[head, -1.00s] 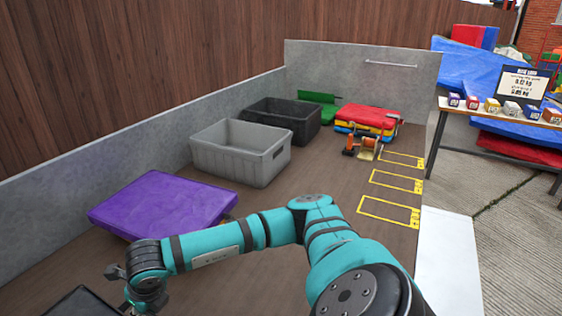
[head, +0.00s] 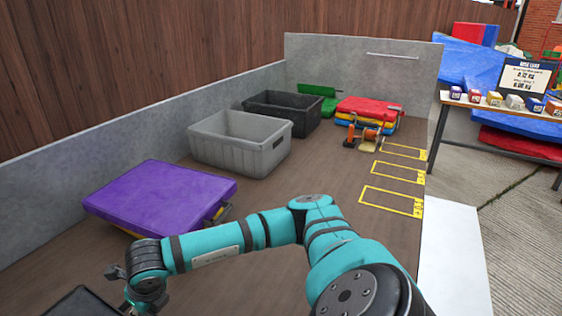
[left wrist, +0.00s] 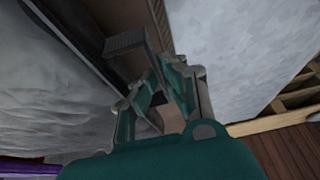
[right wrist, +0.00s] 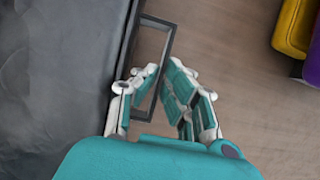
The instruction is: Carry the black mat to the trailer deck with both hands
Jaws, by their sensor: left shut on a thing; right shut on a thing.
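The black mat (head: 80,303) shows only as a dark corner at the bottom left of the head view. In the right wrist view its dark grey face (right wrist: 55,80) fills the left side, with a rectangular handle (right wrist: 170,42) on its edge. My right gripper (right wrist: 160,98) is shut on that handle. In the left wrist view the mat's face (left wrist: 45,95) is at left, and my left gripper (left wrist: 165,85) is shut at a grey handle (left wrist: 125,40); the contact is partly hidden. The left gripper is outside the head view. The brown trailer deck (head: 310,230) lies ahead.
A purple mat (head: 160,192) lies at left on the deck, with yellow beneath. A grey crate (head: 235,153), a black crate (head: 280,125), a green mat (head: 318,103) and stacked mats under a red one (head: 368,108) stand farther back. Grey side walls (head: 60,205) bound the deck.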

